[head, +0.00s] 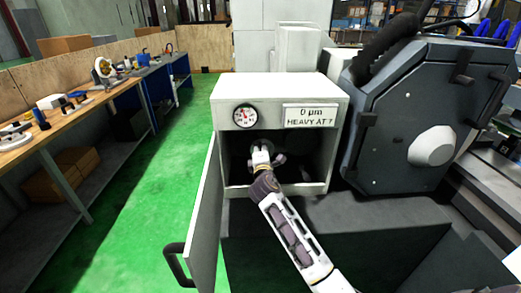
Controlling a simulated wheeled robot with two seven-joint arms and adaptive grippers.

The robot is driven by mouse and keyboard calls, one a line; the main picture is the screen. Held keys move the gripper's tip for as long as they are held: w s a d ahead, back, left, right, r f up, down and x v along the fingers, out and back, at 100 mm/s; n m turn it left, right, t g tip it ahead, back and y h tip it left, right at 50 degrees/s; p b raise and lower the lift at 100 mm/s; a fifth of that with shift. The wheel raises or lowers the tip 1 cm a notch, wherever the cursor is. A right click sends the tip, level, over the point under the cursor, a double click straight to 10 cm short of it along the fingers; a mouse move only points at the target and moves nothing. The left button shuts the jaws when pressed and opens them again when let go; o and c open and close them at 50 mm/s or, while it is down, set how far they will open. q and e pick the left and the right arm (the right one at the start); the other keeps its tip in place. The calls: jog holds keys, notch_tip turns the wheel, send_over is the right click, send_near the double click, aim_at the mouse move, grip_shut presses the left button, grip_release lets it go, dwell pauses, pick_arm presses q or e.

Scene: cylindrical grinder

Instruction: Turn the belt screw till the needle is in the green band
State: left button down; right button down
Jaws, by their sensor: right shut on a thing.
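A pale box (278,88) stands in the middle with its front compartment open. A round dial (244,115) with a white face is on its upper front at left. A red mark and a needle show on the face, but they are too small to read against a green band. My right arm reaches up from the bottom right into the dark compartment. My right gripper (262,152) is shut on the belt screw inside, which is mostly hidden by the gripper. My left gripper is not in view.
A label (310,116) beside the dial reads "0 µm HEAVY AT 7". The box's door (205,222) stands open at left, with a dark handle. A big dark machine housing (425,110) is close on the right. Green floor (140,225) is clear before the workbench (95,92).

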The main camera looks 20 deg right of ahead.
jog(key=c, duration=1.3)
grip_release()
jog(key=shift+o, duration=0.2)
jog(key=v, duration=1.2)
dwell(0.5)
